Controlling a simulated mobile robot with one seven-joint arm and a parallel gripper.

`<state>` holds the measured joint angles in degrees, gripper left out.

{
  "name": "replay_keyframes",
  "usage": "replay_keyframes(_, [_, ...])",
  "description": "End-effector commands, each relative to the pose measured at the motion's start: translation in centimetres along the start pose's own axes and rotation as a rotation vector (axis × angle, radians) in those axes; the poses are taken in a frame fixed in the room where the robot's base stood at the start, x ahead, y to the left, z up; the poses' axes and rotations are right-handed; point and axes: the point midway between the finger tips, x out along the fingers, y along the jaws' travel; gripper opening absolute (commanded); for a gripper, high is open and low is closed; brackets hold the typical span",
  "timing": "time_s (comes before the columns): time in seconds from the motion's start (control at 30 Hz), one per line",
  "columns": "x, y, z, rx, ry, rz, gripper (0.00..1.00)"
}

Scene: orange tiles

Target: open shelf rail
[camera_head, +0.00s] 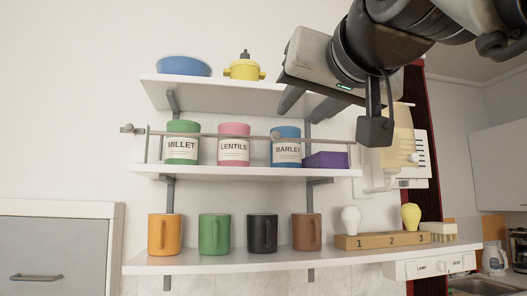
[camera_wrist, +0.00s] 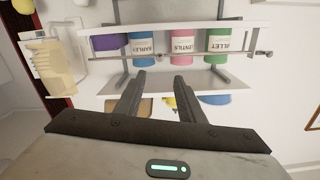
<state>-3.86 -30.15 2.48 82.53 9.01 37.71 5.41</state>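The shelf rail (camera_head: 208,134) is a thin grey bar running across the front of the middle shelf (camera_head: 235,174). It passes before the green MILLET jar (camera_head: 182,155), pink LENTILS jar (camera_head: 234,158) and blue BARLEY jar (camera_head: 286,160). Its left end has a knob and sticks out past the shelf. My gripper (camera_head: 299,115) is above and in front of the rail's right part, with fingers apart and nothing between them. In the wrist view, which is upside down, my open fingers (camera_wrist: 159,78) point toward the shelves, apart from the rail (camera_wrist: 250,54).
The top shelf (camera_head: 225,95) holds a blue bowl (camera_head: 183,66) and a yellow pot (camera_head: 244,70). A purple box (camera_head: 326,160) sits right of the jars. Several mugs and a numbered wooden block (camera_head: 375,241) stand on the lower shelf (camera_head: 215,265).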

Motion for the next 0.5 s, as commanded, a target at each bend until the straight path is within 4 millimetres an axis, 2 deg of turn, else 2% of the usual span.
replay_keyframes(0.5, [11.3, 0.1, 0.0, 0.0, -0.005, 0.002, 0.36])
